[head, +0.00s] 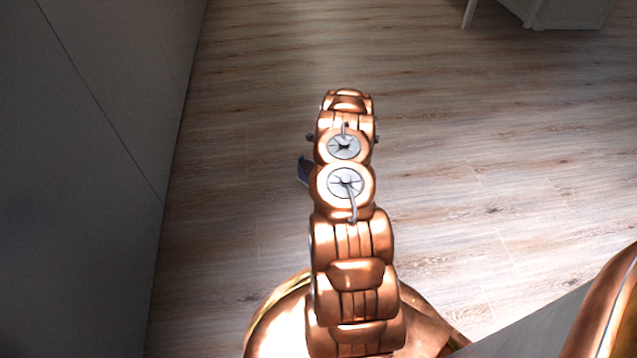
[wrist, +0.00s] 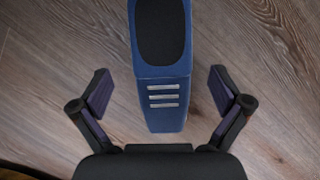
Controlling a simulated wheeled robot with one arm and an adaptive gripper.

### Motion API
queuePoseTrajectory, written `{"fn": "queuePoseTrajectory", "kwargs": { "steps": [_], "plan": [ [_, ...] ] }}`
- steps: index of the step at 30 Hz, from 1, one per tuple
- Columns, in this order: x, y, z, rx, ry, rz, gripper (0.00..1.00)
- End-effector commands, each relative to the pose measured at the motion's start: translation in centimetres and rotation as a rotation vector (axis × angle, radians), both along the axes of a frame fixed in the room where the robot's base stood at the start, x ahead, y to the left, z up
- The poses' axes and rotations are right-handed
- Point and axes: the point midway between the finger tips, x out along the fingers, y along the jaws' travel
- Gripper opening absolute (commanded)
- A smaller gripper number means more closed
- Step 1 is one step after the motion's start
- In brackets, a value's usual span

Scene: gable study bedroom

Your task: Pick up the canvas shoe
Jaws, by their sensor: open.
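In the wrist view the canvas shoe (wrist: 162,115) is blue, with a dark oval opening and three pale lace bars. It lies on the wooden floor, toe end towards my gripper, and its far end runs out of the top edge. My gripper (wrist: 160,80) is open, one finger on each side of the shoe. A gap shows between each finger and the shoe. In the head view a small dark blue patch (head: 303,172) beside my arm appears to be part of the shoe. My arm hides the rest, and the gripper too.
A grey panelled wall or cabinet front (head: 80,150) stands along the left. Bare wood floor (head: 480,170) stretches to the right and beyond the arm. A pale piece of furniture (head: 560,12) with a leg stands at the top right.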

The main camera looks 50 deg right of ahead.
Motion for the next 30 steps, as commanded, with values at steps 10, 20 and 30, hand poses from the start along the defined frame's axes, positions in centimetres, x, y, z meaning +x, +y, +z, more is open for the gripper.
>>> {"fn": "queuePoseTrajectory", "kwargs": {
  "steps": [10, 20, 30],
  "plan": [
    [2.2, -0.2, -3.6, 0.0, -0.001, 0.001, 1.0],
    [2.4, -0.1, -3.8, 0.0, -0.001, 0.001, 0.99],
    [2.4, -0.1, -3.8, -0.001, -0.001, 0.002, 0.64]
  ]
}}
